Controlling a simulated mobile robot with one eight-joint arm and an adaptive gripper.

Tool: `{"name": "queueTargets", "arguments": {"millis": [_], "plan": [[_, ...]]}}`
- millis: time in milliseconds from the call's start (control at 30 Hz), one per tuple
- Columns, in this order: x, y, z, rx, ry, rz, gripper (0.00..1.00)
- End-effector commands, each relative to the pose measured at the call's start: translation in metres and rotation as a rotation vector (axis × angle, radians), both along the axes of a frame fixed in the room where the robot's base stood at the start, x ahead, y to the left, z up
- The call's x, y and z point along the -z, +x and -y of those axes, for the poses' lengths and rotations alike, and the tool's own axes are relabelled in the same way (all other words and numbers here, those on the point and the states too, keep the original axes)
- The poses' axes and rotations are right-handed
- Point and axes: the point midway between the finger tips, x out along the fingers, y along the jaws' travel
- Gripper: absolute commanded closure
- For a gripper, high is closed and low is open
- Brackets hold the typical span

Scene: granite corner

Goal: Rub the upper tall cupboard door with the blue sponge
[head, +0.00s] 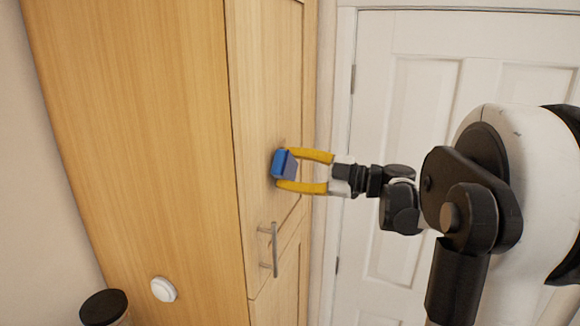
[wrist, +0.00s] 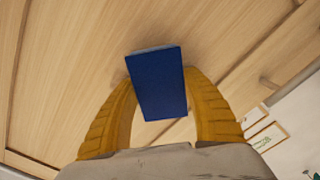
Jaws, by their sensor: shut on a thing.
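The blue sponge (head: 279,164) is held between the yellow fingers of my gripper (head: 302,171). The gripper is shut on it. The sponge is at the face of the upper tall cupboard door (head: 265,90), above its metal handle (head: 273,249). In the head view it appears to touch the wood, but I cannot tell for sure. In the wrist view the sponge (wrist: 157,84) sits between the fingertips, with the pale wood of the door behind it.
A wide wooden side panel (head: 140,120) bears a round white knob-like fitting (head: 164,289). A dark-lidded container (head: 104,308) stands at the lower left. A white panelled door (head: 425,110) is behind my arm at right.

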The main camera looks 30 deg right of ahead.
Motion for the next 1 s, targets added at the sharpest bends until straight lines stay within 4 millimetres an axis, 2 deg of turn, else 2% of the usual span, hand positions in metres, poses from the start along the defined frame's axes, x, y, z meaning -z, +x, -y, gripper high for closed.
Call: {"name": "queueTargets", "arguments": {"millis": [400,567,900,1000], "plan": [[0.0,-0.018,-0.024,-0.001,0.0,0.0,0.7],[-0.002,-0.02,-0.027,-0.001,0.0,0.0,0.7],[-0.03,-0.02,-0.026,-0.001,0.0,0.001,0.7],[-0.031,-0.02,-0.026,-0.001,0.0,0.001,0.7]]}}
